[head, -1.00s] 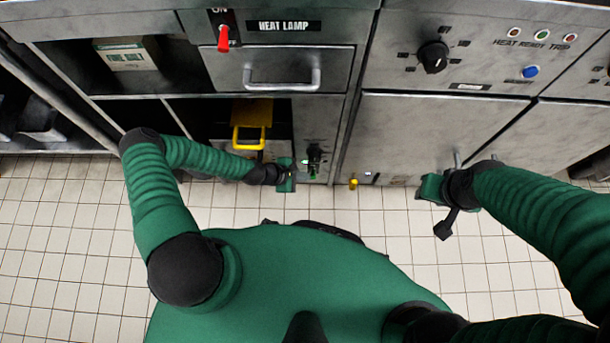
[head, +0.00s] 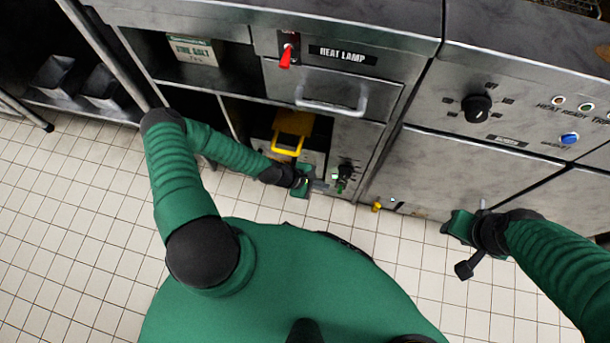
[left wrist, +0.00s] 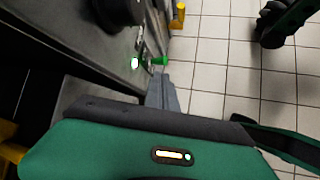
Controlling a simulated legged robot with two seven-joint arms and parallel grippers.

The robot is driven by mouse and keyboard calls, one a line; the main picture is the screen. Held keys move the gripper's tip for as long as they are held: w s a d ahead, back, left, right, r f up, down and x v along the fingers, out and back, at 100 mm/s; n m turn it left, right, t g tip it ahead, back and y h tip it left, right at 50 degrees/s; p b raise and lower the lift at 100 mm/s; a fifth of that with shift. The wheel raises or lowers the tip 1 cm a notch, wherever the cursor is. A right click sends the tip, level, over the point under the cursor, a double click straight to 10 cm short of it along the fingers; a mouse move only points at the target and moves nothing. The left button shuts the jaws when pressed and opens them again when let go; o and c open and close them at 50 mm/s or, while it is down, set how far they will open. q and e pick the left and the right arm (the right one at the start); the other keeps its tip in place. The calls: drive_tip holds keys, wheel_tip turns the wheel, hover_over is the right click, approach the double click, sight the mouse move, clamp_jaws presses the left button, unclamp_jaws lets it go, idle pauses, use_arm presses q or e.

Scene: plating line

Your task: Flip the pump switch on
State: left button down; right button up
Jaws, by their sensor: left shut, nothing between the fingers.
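A small control panel low on the cabinet carries a black knob (head: 346,168) and a green-tipped lever (head: 340,186), which looks like the pump switch; its label is not readable. In the left wrist view the green lever (left wrist: 159,61) sticks out from the panel beside a small white light (left wrist: 135,63). My left gripper (head: 320,184) is shut and empty, just left of the lever in the head view. Its grey fingers (left wrist: 163,95) point towards the lever, and I cannot tell whether they touch it. My right gripper (head: 481,206) hangs by the right cabinet; its jaws are unclear.
A red switch (head: 286,56) beside the "HEAT LAMP" label sits above a drawer handle (head: 331,105). A yellow handle (head: 286,150) is above my left forearm. A small yellow fitting (head: 377,207) stands right of the panel. A black dial (head: 476,107) and blue button (head: 569,138) are farther right. The tiled floor is clear.

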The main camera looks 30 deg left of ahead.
use_arm(q)
drive_tip(key=p+v, duration=0.3)
drive_tip(key=v, duration=0.7)
drive_tip(key=shift+s+a+p, duration=0.2)
drive_tip(key=shift+a+p, duration=0.15)
drive_tip(key=shift+a, duration=0.15)
